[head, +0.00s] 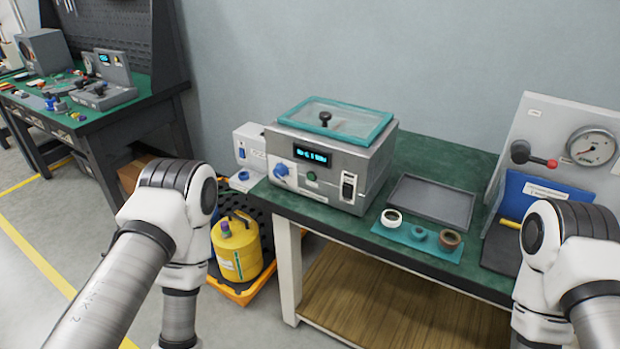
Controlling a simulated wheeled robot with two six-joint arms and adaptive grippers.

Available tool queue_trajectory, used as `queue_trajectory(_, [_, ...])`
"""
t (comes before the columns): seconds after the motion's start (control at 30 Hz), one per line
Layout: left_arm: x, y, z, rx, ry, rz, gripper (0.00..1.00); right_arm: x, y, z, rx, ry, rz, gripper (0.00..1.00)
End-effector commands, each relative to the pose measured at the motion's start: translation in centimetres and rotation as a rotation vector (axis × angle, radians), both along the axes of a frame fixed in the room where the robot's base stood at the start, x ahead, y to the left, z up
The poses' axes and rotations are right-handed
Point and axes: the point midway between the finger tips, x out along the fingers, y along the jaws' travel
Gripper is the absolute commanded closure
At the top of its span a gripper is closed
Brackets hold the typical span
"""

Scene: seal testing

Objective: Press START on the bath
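The bath (345,176) is a grey metal box on the green-topped table, with a teal-framed clear lid (350,112) and a black knob on top. Its front has a lit blue display (311,155), a blue knob (281,169), a small green button (312,176) and a black rocker switch (348,187). I cannot read which control is marked START. My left arm shows at the left and my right arm at the right edge. Both arms bend downward and both grippers are out of the picture. Neither arm touches the bath.
A grey tray (401,196) and a teal mat (390,232) with several small rings lie right of the bath. A gauge panel (562,130) with a red-tipped lever stands at the far right.

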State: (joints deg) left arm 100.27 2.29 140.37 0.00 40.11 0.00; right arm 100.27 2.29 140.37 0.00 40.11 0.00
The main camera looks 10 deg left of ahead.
Motion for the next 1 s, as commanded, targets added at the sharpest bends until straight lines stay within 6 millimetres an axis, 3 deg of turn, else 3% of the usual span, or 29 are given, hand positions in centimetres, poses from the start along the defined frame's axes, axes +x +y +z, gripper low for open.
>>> queue_trajectory(0.03, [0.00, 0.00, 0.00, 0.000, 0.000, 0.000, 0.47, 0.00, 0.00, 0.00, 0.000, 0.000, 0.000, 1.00])
queue_trajectory(0.13, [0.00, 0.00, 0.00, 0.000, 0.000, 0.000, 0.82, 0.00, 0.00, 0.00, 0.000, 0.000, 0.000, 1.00])
queue_trajectory(0.2, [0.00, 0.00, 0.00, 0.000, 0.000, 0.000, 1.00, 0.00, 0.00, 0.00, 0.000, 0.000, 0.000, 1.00])
queue_trajectory(1.0, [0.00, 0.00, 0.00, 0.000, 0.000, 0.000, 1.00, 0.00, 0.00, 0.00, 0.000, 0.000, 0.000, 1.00])
